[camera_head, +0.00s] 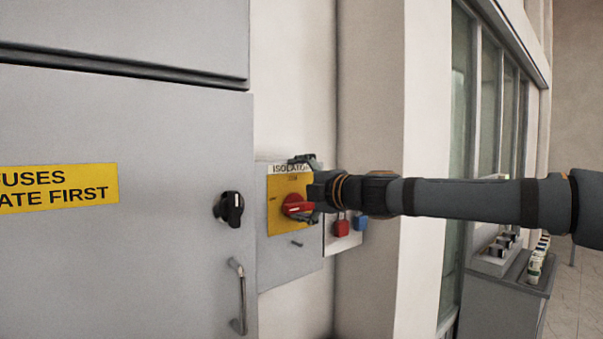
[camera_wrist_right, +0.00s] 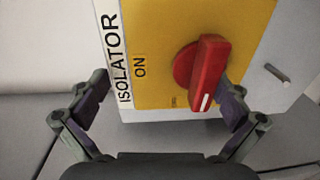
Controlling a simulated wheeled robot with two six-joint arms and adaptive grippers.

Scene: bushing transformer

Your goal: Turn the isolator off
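The isolator is a grey box with a yellow plate (camera_head: 281,222) on the wall, labelled ISOLATOR, with ON under that title. Its red rotary handle (camera_head: 297,206) lies roughly sideways on the plate, its white-marked end to the left in the head view. My right gripper (camera_wrist_right: 165,103) is open and empty in front of the plate. The handle lies nearer its right finger; contact cannot be told. My left gripper is not in view.
A grey cabinet (camera_head: 130,255) with a black rotary knob (camera_head: 230,208) and a bar handle (camera_head: 238,296) stands to the left. A red padlock (camera_head: 341,227) and a blue padlock (camera_head: 361,222) hang right of the isolator. A metal peg (camera_wrist_right: 277,73) sticks out below the plate.

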